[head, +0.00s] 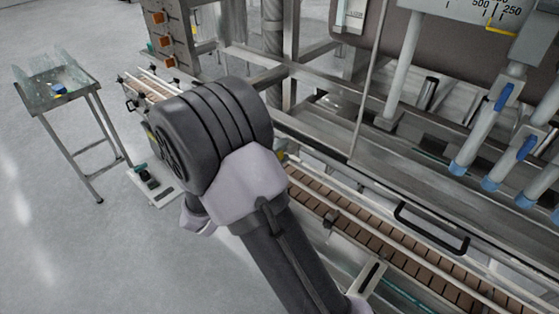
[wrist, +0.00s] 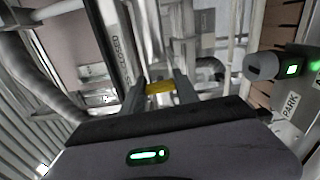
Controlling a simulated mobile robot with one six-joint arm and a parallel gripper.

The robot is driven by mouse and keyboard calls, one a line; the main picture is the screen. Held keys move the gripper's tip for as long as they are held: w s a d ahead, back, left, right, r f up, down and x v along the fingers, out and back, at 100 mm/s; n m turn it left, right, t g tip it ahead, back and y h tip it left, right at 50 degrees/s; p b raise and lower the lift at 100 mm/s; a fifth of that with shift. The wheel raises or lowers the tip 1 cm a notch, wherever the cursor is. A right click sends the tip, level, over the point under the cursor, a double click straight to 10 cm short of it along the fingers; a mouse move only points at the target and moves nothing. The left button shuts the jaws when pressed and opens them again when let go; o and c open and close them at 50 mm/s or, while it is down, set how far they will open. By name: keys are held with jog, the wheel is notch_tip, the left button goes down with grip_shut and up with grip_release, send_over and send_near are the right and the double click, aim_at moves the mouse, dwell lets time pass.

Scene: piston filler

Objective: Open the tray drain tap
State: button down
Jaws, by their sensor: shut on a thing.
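In the wrist view, my gripper (wrist: 160,93) reaches forward between grey metal parts. Its two dark fingers stand on either side of a small yellow piece (wrist: 160,86), which looks like the handle of the drain tap. The fingers are shut on it. A strip with lettering that seems to read CLOSED (wrist: 119,46) runs just left of the fingers. The tap's body and the pipe behind the yellow piece are too blurred to make out. In the head view, my own arm hides the gripper and the tap.
A grey knob (wrist: 262,66) and a plate marked PARK (wrist: 290,106) with green lights stand close on the right. The brown slatted conveyor (head: 345,227) and a black handle (head: 432,228) lie right of my arm. A small side table (head: 84,77) stands left on open floor.

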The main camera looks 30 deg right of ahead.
jog(key=shift+m+b, duration=0.4)
jog(key=shift+m, duration=0.1)
jog(key=c, duration=0.9)
grip_release()
